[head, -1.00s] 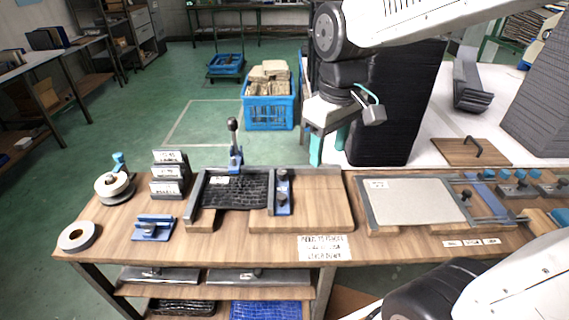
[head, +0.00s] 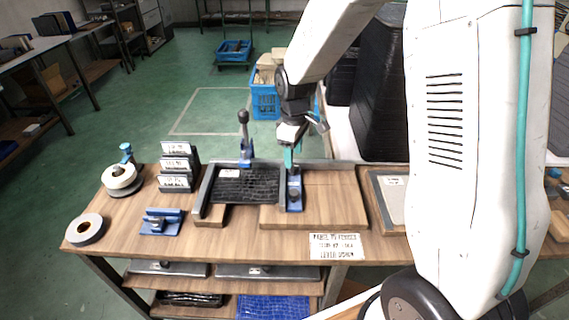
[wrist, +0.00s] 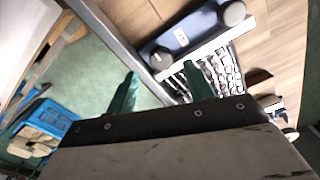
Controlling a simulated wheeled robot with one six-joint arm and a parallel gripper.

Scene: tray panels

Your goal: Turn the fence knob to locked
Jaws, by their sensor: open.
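The fence is a blue plate (head: 296,200) with two dark round knobs at the right end of the black textured panel (head: 247,187). The near knob (head: 295,194) shows in the head view; the far one is partly hidden by my gripper. In the wrist view the blue plate (wrist: 190,32) shows with one knob (wrist: 232,12) at the top and another knob (wrist: 160,58) just beyond my fingertips. My gripper (head: 289,157) has teal fingers, is open and empty, and hangs over the fence's far end. Its fingers (wrist: 163,85) are apart. Whether they touch the knob cannot be told.
An upright lever (head: 244,140) with a dark ball top stands behind the panel. A grey frame bar (head: 205,190) edges the panel's left. A printed sign (head: 337,246) lies at the bench front. Label holders (head: 176,165) and tape rolls stand left. Bare wood lies right of the fence.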

